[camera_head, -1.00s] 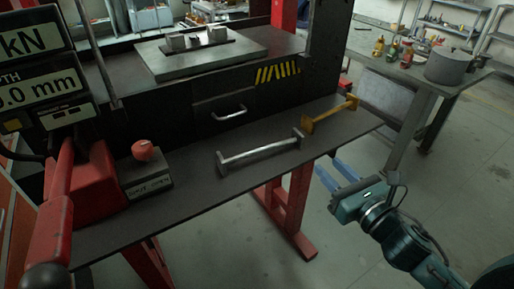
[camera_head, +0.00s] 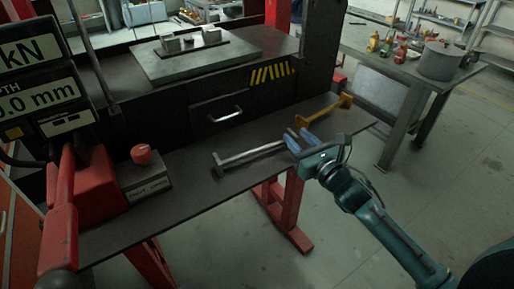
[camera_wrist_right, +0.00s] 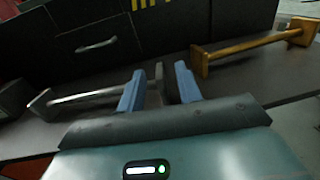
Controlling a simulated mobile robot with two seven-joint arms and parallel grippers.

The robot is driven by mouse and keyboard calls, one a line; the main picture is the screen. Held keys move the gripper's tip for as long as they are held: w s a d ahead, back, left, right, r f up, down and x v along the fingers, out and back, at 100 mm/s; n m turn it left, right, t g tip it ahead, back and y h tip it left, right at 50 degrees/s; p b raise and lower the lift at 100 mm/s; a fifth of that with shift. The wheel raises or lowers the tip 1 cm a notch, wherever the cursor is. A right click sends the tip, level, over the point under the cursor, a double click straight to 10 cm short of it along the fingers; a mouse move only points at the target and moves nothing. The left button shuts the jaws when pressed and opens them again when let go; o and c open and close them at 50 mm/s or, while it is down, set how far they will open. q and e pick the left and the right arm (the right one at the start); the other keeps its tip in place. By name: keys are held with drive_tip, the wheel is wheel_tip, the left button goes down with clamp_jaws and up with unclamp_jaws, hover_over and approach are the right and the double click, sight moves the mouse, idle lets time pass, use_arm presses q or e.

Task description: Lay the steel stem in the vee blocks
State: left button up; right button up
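Two pale blocks (camera_head: 172,45), apparently the vee blocks, stand on the press's grey plate at the back. My right gripper (camera_head: 297,138) is over the shelf at the right end of the stem. No stem is held. My left gripper is not in view.
A block with a red knob (camera_head: 142,156) and a red press part (camera_head: 98,182) stand at left. A drawer handle (camera_head: 224,115) protrudes behind the shelf (camera_head: 205,195).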

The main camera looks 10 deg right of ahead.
drive_tip(key=shift+w+a, duration=0.2)
drive_tip(key=shift+w, duration=0.5)
drive_tip(key=shift+c, duration=0.4)
clamp_jaws()
drive_tip(key=shift+r, duration=0.1)
